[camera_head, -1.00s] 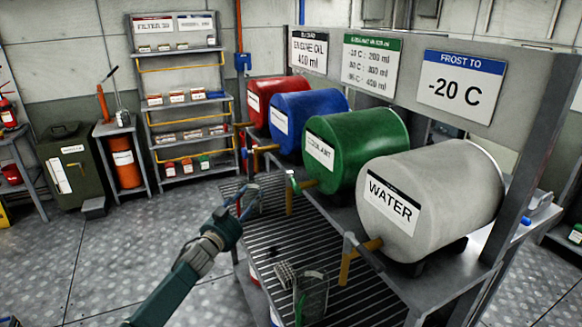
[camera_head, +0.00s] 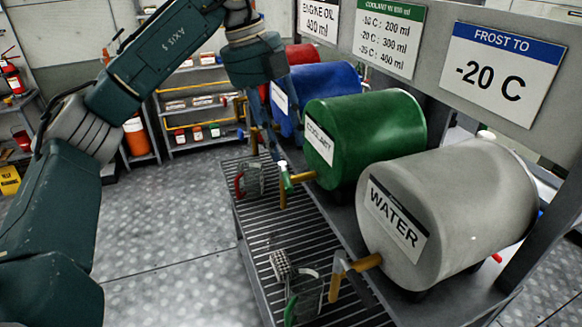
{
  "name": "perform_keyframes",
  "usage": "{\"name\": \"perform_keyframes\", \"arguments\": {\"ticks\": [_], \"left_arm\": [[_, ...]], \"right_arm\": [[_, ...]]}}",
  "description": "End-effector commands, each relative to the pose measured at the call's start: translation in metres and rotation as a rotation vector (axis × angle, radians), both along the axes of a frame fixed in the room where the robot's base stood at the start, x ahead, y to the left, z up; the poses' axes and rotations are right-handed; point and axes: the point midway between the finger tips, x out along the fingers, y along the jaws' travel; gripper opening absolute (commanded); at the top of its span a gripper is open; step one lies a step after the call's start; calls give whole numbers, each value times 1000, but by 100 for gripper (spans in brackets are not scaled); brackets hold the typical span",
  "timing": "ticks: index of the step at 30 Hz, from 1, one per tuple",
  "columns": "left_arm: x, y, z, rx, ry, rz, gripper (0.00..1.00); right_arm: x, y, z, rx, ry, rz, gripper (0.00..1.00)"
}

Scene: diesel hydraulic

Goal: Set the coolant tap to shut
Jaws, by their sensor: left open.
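The green coolant drum (camera_head: 375,135) lies on its side on the rack, labelled COOLANT. My left arm comes in from the left and bends down over the blue drum. My left gripper (camera_head: 272,148) is open and points down, just behind and above the coolant tap. The fingers are dark and partly blend with the blue drum's tap area, so contact with the handle cannot be told. My right gripper is not in view.
A grey WATER drum (camera_head: 450,215) with its own tap (camera_head: 350,268) is nearest. A red-handled jug (camera_head: 255,178) and a green-handled jug (camera_head: 305,297) stand on the grated shelf (camera_head: 285,235). The blue drum (camera_head: 325,88) is close behind my gripper. Floor at left is clear.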

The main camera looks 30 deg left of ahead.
Motion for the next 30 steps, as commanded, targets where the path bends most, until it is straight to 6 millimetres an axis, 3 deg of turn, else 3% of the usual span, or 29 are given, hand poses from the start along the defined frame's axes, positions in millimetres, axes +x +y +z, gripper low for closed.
{"name": "perform_keyframes", "arguments": {"ticks": [2, 5, 21, 30], "left_arm": [[-4, 13, 2, 51, 9, 35, 41], [-5, 17, -4, 70, 16, 50, 41], [5, 2, -91, 64, 15, 44, 41], [7, 0, -102, 64, 12, 44, 41]], "right_arm": [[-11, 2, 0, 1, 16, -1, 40], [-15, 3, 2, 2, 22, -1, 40], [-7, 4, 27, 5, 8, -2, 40], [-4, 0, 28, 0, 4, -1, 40]]}}
